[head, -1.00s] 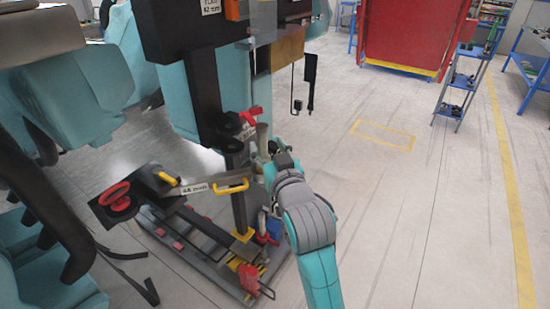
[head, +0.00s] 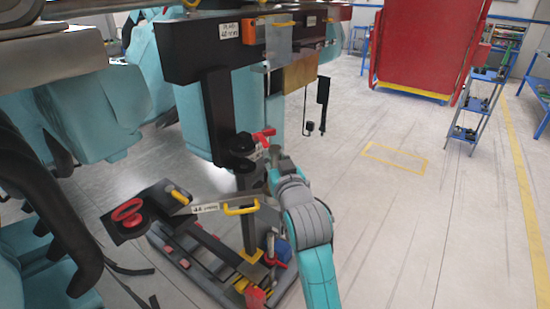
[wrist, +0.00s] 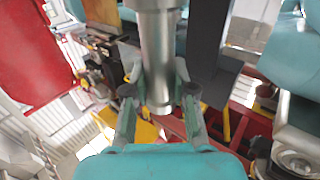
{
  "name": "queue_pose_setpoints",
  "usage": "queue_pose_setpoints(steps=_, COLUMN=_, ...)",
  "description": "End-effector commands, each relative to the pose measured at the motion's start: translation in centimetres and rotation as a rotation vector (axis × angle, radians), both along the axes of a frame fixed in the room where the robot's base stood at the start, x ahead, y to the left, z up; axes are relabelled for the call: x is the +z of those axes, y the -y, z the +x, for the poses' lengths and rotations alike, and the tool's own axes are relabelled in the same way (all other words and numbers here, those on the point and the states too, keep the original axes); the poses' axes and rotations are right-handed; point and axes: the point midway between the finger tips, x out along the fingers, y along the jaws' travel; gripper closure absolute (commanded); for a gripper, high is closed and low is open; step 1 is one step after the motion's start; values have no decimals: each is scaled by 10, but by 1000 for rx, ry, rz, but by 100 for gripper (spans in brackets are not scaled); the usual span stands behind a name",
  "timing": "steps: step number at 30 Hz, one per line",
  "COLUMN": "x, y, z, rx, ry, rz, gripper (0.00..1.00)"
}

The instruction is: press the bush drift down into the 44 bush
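The bush drift is a smooth grey metal cylinder; in the wrist view it (wrist: 158,50) runs down between the two fingers. My gripper (wrist: 160,98) appears shut on it, with one finger against each side. In the head view my gripper (head: 274,168) is beside the black post, and a short upright grey-green piece of the drift (head: 275,154) shows above it. A pale plate (head: 205,207) labelled 44 lies on the arm of the low stand, left of my gripper. I cannot make out the 44 bush's opening or whether the drift touches it.
A black post (head: 247,215) with a yellow handle (head: 241,207) stands close to my gripper.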

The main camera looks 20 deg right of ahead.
Motion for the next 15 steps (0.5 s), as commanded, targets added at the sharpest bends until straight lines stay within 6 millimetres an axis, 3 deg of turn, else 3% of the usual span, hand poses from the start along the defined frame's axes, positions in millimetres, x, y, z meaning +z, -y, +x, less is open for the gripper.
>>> queue_pose_setpoints(steps=15, x=4, y=0, z=0, rx=0, ry=2, rz=0, gripper=100)
